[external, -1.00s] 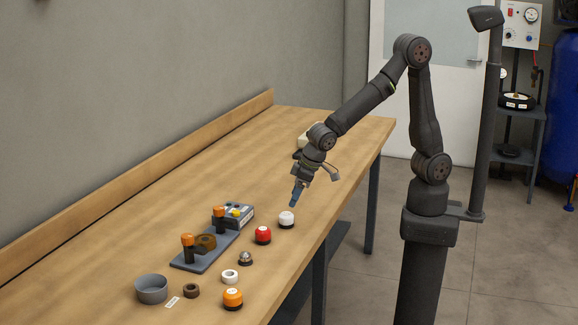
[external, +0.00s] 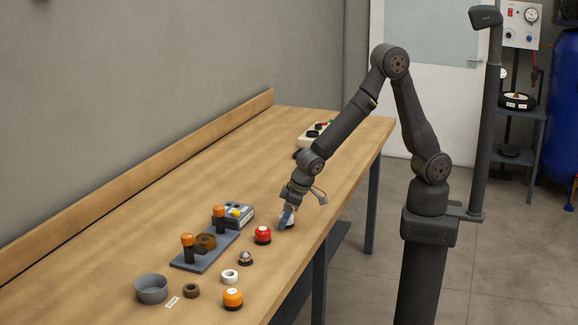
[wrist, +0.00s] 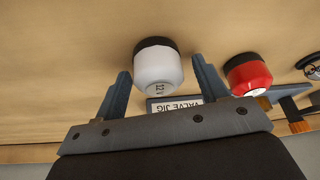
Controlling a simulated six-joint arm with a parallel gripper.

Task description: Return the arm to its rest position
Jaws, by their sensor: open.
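My gripper (external: 286,218) is low over the bench's right side, at the white-topped bumper, which it mostly hides in the external view. In the wrist view my gripper (wrist: 163,88) is open, with the white bumper (wrist: 158,66) with a black base between its two fingers. A gap shows on each side of the bumper, so I see no grip on it. The red bumper (external: 263,235) stands just to the left and also shows in the wrist view (wrist: 248,75).
The grey jig plate (external: 188,263) with orange-topped posts stands left of my gripper. An orange bumper (external: 232,298), a white ring (external: 230,276), a dark ring (external: 191,290), a small metal-domed piece (external: 246,258) and a grey bowl (external: 151,290) are nearer the front. The bench's back left is clear.

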